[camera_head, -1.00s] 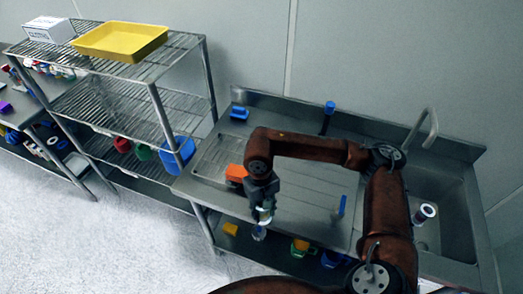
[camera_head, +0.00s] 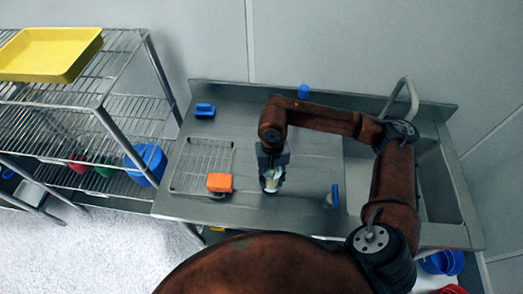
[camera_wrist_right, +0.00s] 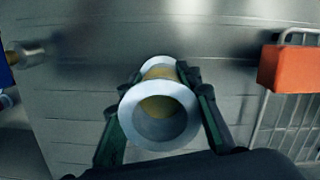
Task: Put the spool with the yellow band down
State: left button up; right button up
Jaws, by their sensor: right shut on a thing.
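The spool with the yellow band (camera_head: 271,183) is in my right gripper (camera_head: 270,174), over the steel counter (camera_head: 300,203) right of the orange object. In the right wrist view the spool (camera_wrist_right: 160,110) shows its pale round flanges, a yellowish band between them and a hollow near end. Dark fingers stand on both sides of it. Whether its far end touches the counter cannot be told. My left gripper is not in view.
A wire rack (camera_head: 203,160) lies left of the spool, with an orange object (camera_head: 219,182) at its front corner. A blue-topped item (camera_head: 335,195) stands to the right. Blue items (camera_head: 204,110) sit at the back. The sink is at right. Bare counter surrounds the spool.

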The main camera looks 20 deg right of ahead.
jog(key=s+r+m+t+p, duration=0.1)
jog(key=s+r+m+p, duration=0.4)
jog(key=s+m+p, duration=0.4)
jog(key=s+r+m+t+p, duration=0.1)
jog(key=s+r+m+p, duration=0.45)
jog(key=m, duration=0.55)
jog(key=b, duration=0.2)
send_over(277, 186)
jog(key=s, duration=0.1)
jog(key=shift+y, duration=0.4)
notch_tip(277, 186, down, 9)
jog(key=shift+s+d+r, duration=0.1)
jog(key=shift+r, duration=0.1)
jog(key=shift+w+f+p, duration=0.35)
jog(key=shift+w+f, duration=0.15)
jog(key=shift+f, duration=0.2)
notch_tip(277, 186, down, 3)
jog(key=shift+d+r+p, duration=0.1)
jog(key=shift+p, duration=0.5)
jog(key=shift+w, duration=0.1)
